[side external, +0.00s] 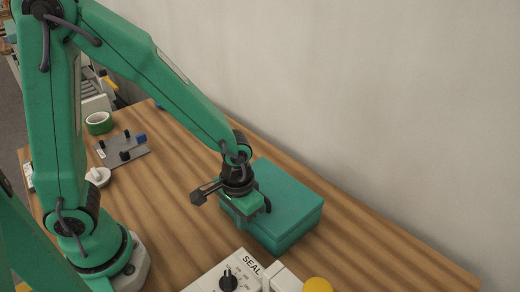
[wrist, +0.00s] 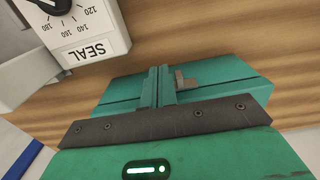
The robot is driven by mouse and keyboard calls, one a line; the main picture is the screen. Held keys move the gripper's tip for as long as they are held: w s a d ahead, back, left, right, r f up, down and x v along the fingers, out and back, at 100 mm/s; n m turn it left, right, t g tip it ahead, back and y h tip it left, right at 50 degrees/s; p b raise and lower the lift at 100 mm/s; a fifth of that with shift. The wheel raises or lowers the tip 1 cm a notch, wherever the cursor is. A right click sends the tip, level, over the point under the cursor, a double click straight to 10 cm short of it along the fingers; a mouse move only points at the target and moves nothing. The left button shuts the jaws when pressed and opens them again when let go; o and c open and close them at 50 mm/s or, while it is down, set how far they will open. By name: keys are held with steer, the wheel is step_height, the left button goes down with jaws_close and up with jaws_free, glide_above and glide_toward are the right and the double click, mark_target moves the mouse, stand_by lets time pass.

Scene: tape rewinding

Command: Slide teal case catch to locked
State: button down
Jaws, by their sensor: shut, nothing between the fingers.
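The teal case (side external: 290,198) sits closed on the wooden table in the side view, and its top and front also show in the wrist view (wrist: 235,83). A small grey-brown catch (wrist: 187,82) is on the case in the wrist view. My gripper (wrist: 159,75) is shut and empty, its teal fingers together just left of the catch in that picture. I cannot tell whether they touch it. In the side view my gripper (side external: 266,207) is at the near left side of the case and hides that part; the catch is not visible there.
A white sealer box (side external: 238,272) with a black dial and a SEAL label stands close to the case. A yellow round part (side external: 318,285) is beside it. A grey plate (side external: 122,150) and green tape roll (side external: 99,122) lie farther back. The table right of the case is clear.

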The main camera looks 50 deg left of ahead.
steer(key=shift+d, duration=0.3)
steer(key=shift+r, duration=0.15)
step_height(320, 180, up, 9)
stand_by(1.5)
steer(key=s+a+r+t, duration=0.2)
steer(key=a+r, duration=0.3)
steer(key=a, duration=0.1)
steer(key=s+a+r+t, duration=0.3)
steer(key=a+r, duration=0.2)
steer(key=a, duration=0.1)
steer(key=shift+s+a+r+t, duration=0.3)
steer(key=shift+a, duration=0.1)
stand_by(1.5)
